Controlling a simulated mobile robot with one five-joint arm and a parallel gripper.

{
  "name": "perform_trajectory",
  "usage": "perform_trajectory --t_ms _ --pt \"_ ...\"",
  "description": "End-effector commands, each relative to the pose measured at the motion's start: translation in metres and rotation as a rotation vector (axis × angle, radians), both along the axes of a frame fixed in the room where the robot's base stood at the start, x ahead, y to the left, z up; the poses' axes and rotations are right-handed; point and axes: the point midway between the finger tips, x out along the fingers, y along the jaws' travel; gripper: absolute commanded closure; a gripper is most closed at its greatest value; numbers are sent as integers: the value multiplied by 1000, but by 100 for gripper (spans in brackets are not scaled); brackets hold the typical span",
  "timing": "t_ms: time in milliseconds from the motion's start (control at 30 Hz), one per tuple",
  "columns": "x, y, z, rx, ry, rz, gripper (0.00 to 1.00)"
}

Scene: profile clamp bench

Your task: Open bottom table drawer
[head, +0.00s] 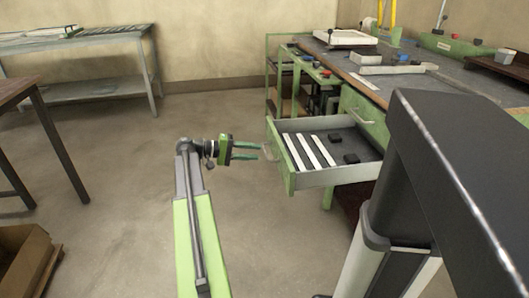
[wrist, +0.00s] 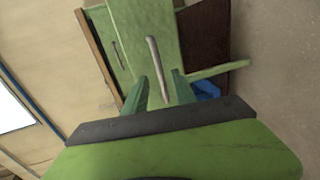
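The bottom drawer (head: 335,176) is pulled well out of the green table (head: 374,125). Its green front panel (head: 281,160) faces my gripper, and it also shows in the wrist view (wrist: 137,32). My gripper (head: 259,151) is open, its two green fingers pointing at the panel. In the wrist view the pale bar handle (wrist: 156,65) lies ahead, its near end appearing between the fingertips (wrist: 160,84). I cannot tell whether the fingers touch it. The upper drawer, with its handle (head: 359,117), is closed.
The open drawer holds several white strips (head: 308,151) and black blocks (head: 350,158). Tools and trays (head: 392,69) lie on the tabletop. A grey bench (head: 85,62) stands at the back left, and a cardboard box (head: 22,262) sits at lower left. The floor left of the drawer is clear.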

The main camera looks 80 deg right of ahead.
Motion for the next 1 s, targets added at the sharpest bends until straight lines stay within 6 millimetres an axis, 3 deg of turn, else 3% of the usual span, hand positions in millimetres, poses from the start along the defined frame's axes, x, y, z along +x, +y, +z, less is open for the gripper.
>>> perform_trajectory --t_ms 200,400,600,1000 --pt "59 21 17 -1 0 3 68" --pt "95 35 24 -1 1 2 68" --pt "107 41 25 -1 1 1 68" --pt "106 41 25 -1 1 0 68"
